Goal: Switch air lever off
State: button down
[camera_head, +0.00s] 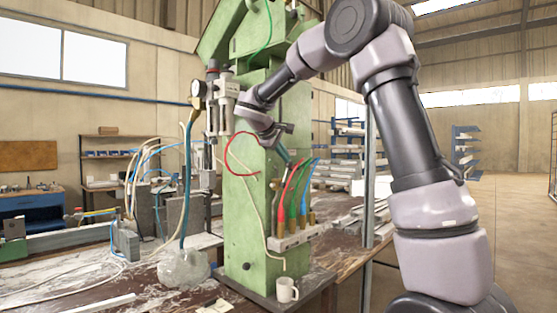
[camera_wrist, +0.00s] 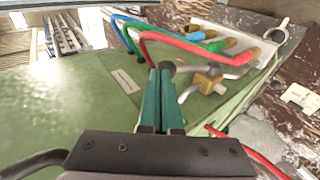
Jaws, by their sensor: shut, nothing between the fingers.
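The green column (camera_head: 250,215) of the machine stands on the bench and bears the air fittings. A brass valve (camera_wrist: 208,82) with a pale handle sits on the column face in the wrist view, to the right of my fingertips. A small dark knob (camera_wrist: 167,66) shows right at the fingertips; I cannot tell whether it belongs to the air lever or whether they touch it. My gripper (camera_wrist: 164,74) has teal fingers, shut and empty, pointing along the column face. In the head view my gripper (camera_head: 286,160) is beside the column, above the hose fittings; the lever is too small to make out there.
Red, green and blue hoses (camera_head: 302,187) arch close to my fingers and run into a pale manifold (camera_head: 290,238). A white mug (camera_head: 287,290) stands at the column's foot. A loose red hose (camera_head: 232,150) loops on the column's left. Open floor lies at the right.

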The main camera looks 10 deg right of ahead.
jog(key=w+d+f+g+y, duration=0.1)
jog(key=w+d+f, duration=0.2)
jog(key=d, duration=0.3)
jog(key=shift+w+f, duration=0.15)
jog(key=shift+w, duration=0.45)
dwell(1.0)
jog(key=v, duration=1.1)
